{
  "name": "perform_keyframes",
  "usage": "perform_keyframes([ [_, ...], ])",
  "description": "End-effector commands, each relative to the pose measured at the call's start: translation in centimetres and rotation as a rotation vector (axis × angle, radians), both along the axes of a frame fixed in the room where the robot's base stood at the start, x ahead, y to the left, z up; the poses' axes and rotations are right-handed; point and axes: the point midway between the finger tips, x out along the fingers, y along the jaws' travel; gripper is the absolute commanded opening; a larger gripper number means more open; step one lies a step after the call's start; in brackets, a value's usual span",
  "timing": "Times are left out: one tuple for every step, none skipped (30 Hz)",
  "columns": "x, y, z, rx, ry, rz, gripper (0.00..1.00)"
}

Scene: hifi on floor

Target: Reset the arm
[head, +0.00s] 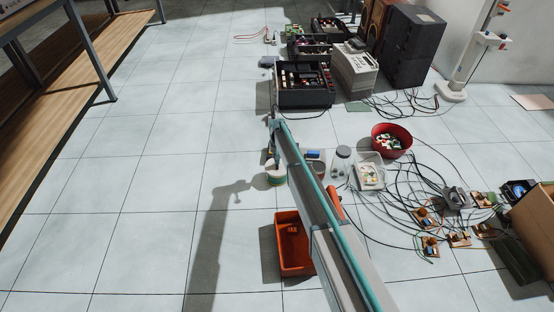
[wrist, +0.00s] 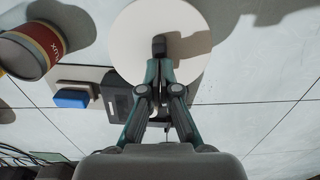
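My arm reaches from the bottom right of the head view to the middle of the floor. My gripper (wrist: 158,50) shows in the wrist view with its two fingers drawn together at the tips.
A can with a red and yellow label (wrist: 36,48) and a blue block (wrist: 72,98) are close by in the wrist view. An orange bin (head: 289,246) is beside my arm. A red bowl (head: 391,141) and tangled cables are right. The left floor is clear up to a wooden bench (head: 75,85).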

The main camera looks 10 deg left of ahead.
Motion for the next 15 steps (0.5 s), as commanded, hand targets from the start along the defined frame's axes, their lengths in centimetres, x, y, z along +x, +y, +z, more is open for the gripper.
perform_keyframes([
  [0.02,0.0,-0.16,0.0,0.0,0.0,0.0],
  [0.02,0.0,-0.24,0.0,0.0,0.0,0.0],
  [0.03,0.0,-0.35,0.0,0.0,0.0,0.0],
  [0.03,0.0,-0.43,0.0,0.0,0.0,0.0],
  [0.03,0.0,-0.5,0.0,0.0,0.0,0.0],
  [0.03,0.0,-0.55,0.0,0.0,0.0,0.0],
  [0.03,0.0,-0.52,0.0,-0.001,0.0,0.0],
  [0.02,0.0,-0.53,0.0,0.0,0.0,0.0],
  [0.02,0.0,-0.54,0.0,0.0,0.0,0.0],
  [0.02,0.0,-0.55,0.0,0.0,0.0,0.0],
  [0.02,0.0,-0.56,0.0,0.0,0.0,0.0],
  [0.02,0.0,-0.57,0.0,0.0,0.0,0.0],
  [0.02,0.0,-0.57,0.0,0.0,0.0,0.0],
  [0.02,0.0,-0.58,0.0,0.0,0.0,0.0],
  [0.02,0.0,-0.59,0.0,0.0,0.0,0.0],
])
